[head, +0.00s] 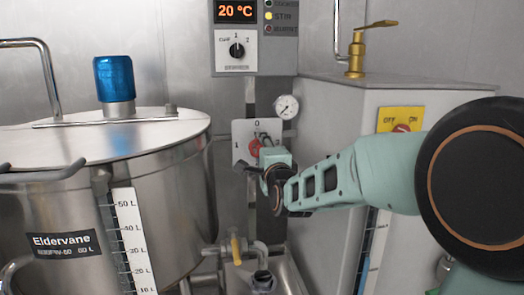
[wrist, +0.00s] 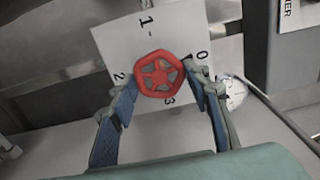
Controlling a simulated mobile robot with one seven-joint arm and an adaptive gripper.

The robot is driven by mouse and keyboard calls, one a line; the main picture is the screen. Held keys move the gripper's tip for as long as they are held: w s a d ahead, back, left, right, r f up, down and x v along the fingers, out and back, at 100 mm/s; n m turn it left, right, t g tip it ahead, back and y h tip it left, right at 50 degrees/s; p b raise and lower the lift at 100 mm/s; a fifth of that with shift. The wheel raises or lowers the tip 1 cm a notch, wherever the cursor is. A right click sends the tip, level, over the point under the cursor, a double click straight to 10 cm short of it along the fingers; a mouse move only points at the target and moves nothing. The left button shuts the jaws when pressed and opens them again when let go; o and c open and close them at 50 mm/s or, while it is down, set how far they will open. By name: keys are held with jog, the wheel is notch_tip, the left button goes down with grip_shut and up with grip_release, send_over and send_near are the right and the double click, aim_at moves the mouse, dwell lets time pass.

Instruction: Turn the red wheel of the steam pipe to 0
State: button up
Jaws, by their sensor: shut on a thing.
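The red wheel (wrist: 159,73) sits on a white dial plate (wrist: 118,42) marked 0, 1, 2 and 3. In the wrist view my gripper (wrist: 163,79) has one finger on each side of the wheel, shut on its rim, the left finger by the 2 and the right finger by the 0. I cannot make out clearly which number the wheel is set to. In the head view the wheel (head: 254,147) is partly hidden behind my gripper (head: 262,160), and the plate (head: 239,148) shows 0 at its top and 1 at its left.
A steel tank (head: 160,190) with a blue-capped lid stands left. A pressure gauge (head: 287,107) is right of the plate, and a control panel (head: 236,48) reading 20 °C is above. A tap (head: 236,248) is below. A grey cabinet (head: 330,130) with a brass valve (head: 356,55) stands right.

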jog(key=shift+m, duration=1.6)
jog(key=o, duration=1.1)
jog(key=shift+v, duration=3.8)
